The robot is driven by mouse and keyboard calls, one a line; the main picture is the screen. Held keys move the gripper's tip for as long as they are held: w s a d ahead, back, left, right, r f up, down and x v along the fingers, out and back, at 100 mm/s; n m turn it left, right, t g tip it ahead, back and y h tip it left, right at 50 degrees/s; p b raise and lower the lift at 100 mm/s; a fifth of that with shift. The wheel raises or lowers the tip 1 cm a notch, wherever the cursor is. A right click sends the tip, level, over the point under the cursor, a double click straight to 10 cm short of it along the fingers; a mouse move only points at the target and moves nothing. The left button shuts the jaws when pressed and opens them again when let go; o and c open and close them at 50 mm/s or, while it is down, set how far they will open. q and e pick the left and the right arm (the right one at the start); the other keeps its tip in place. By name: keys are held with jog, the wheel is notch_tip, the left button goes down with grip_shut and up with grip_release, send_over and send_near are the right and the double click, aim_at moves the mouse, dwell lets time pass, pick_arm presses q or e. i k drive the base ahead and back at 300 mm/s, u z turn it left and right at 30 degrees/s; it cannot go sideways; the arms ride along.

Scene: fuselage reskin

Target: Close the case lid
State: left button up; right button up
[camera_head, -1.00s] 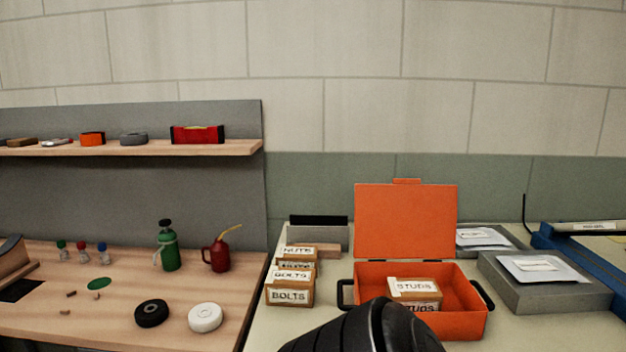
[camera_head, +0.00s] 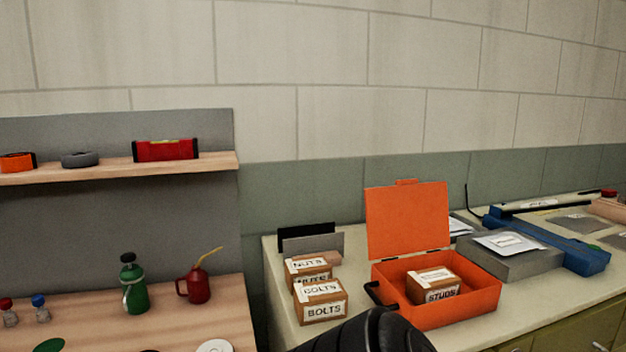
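The orange case (camera_head: 470,309) stands on the pale counter, right of centre. Its lid (camera_head: 408,221) is open and stands upright at the back. A cardboard box labelled STUDS (camera_head: 434,285) sits inside the case. A black rounded part of my own arm shows at the bottom centre, in front of the case. Neither gripper's fingers can be seen.
Boxes labelled NUTS (camera_head: 308,266) and BOLTS (camera_head: 321,307) stand left of the case. A grey block with a packet (camera_head: 509,243) and a blue tool (camera_head: 575,251) lie to its right. A wooden bench (camera_head: 95,296) on the left holds a green bottle (camera_head: 134,285) and a red oil can (camera_head: 197,285).

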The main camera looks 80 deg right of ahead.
aim_at(409, 216)
jog(key=z, duration=2.7)
